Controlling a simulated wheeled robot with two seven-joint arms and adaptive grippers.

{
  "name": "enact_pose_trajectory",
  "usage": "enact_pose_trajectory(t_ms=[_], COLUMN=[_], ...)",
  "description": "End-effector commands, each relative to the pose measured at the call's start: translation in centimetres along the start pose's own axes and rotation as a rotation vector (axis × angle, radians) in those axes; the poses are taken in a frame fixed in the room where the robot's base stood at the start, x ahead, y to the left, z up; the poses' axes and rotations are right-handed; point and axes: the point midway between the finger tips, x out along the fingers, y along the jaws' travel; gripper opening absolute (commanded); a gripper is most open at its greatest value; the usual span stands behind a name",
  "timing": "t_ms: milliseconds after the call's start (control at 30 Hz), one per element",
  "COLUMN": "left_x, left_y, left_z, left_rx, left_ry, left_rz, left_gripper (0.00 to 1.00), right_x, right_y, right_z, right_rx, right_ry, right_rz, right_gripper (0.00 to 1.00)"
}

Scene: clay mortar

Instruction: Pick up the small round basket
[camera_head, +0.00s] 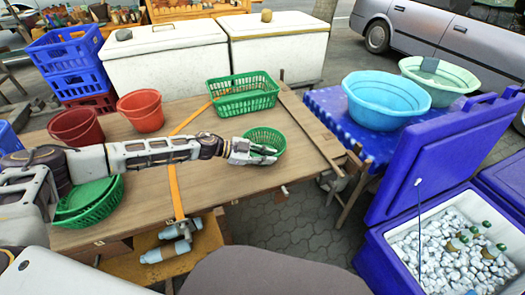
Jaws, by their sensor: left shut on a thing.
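The small round basket (268,136) is green with open mesh sides. My left arm reaches across the table from the left, and my left gripper (262,151) is shut on the near side of the basket. The gripper hides part of the basket's near wall. I cannot tell whether the basket touches the table. My right gripper is not in view.
A green rectangular basket (243,93) stands behind on the wooden table (150,209). Red bowls (140,109) and stacked green baskets (88,203) are at the left. A blue table with a light blue basin (385,99) and an open blue cooler of ice (450,240) are at the right.

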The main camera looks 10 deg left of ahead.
Motion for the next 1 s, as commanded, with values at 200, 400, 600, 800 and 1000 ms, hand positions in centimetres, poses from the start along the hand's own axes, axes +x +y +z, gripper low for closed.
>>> enact_pose_trajectory(t_ms=[200,400,600,800,1000], left_x=[-0.1,-0.4,-0.9,-2.2,-3.1], left_y=[-0.1,-0.3,-0.9,-2.0,-2.9], left_z=[-0.1,-0.8,-2.3,-5.2,-7.6], left_rx=[0.000,0.001,0.002,0.003,0.003], left_ry=[0.000,-0.001,0.001,0.000,0.001], left_rz=[0.000,-0.001,0.000,-0.001,0.000], left_gripper=[0.00,0.00,0.00,0.00,0.00], right_x=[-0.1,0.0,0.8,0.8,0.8], right_y=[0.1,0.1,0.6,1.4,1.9], right_z=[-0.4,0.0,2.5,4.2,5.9], right_rx=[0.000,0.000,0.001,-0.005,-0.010], right_ry=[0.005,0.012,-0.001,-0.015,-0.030], right_rz=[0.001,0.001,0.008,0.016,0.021], right_gripper=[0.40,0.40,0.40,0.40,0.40])
